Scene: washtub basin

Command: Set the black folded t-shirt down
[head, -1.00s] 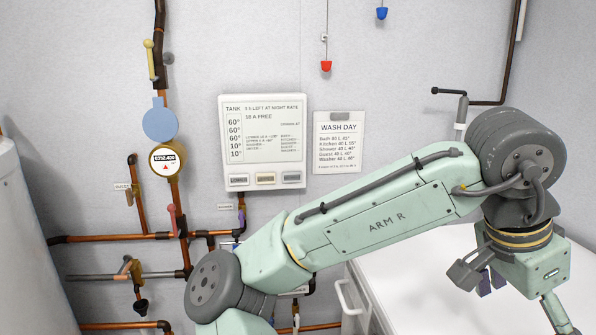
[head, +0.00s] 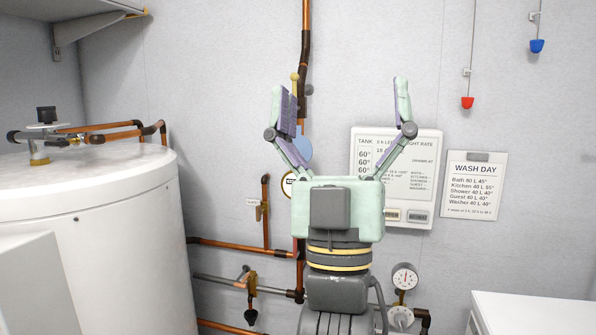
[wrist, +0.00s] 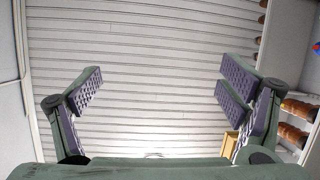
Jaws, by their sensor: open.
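My gripper (head: 343,110) is raised in the middle of the head view, fingers pointing up and spread wide apart in front of the wall. It is open and empty. In the wrist view its two fingers (wrist: 160,90) stand far apart with nothing between them, facing a pale slatted surface (wrist: 155,60). No black folded t-shirt shows in the head view or the wrist view.
A large white tank (head: 100,240) with copper pipes stands at the left, under a shelf (head: 95,22). A tank panel (head: 425,150) and a wash day notice (head: 474,185) hang on the wall. A white top (head: 535,312) is at the lower right. Copper pipes (head: 240,247) run behind my gripper.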

